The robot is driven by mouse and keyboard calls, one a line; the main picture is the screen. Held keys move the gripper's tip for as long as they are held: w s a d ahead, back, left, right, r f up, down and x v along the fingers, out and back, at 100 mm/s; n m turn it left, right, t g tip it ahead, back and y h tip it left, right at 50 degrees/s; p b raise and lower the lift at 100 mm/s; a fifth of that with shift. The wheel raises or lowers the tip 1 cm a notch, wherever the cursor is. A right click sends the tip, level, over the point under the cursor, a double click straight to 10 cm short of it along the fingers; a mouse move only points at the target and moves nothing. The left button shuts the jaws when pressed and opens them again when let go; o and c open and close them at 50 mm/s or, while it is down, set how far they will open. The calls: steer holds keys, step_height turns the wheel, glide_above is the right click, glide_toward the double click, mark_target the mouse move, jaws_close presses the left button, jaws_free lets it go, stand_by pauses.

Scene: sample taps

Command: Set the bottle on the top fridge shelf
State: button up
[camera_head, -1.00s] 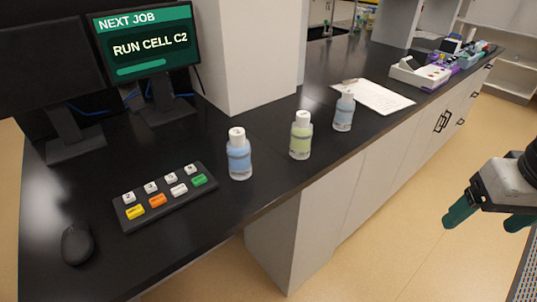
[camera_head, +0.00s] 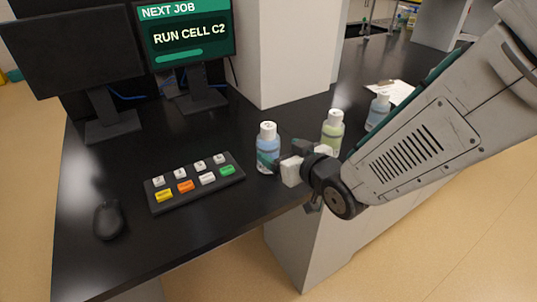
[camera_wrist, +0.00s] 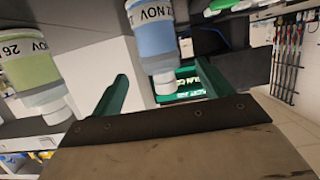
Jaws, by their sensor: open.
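Three white-capped bottles stand upright on the black counter: a left blue bottle (camera_head: 267,140), a green-yellow bottle (camera_head: 333,128) and a right pale-blue bottle (camera_head: 377,110). My gripper (camera_head: 283,155) is open at the left blue bottle, with a green finger by its lower side. In the wrist view, which is upside down, this blue bottle (camera_wrist: 154,35) lies between the directions of my two green fingers (camera_wrist: 162,72); they do not grip it. The green-yellow bottle (camera_wrist: 30,75) is beside the fingers there, its label reading "26 NOV". No fridge shelf is recognisable.
A button panel (camera_head: 195,182), a mouse (camera_head: 108,220) and two monitors stand at the left; one screen (camera_head: 187,35) reads "RUN CELL C2". A white pillar (camera_head: 290,55) rises behind the bottles. A paper sheet (camera_head: 401,91) lies beyond, partly covered by my arm.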

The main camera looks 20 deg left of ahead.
mark_target(268, 142)
steer(key=x, duration=0.7)
steer(key=c, duration=1.2)
steer(key=shift+c, duration=0.6)
steer(key=shift+r, duration=0.1)
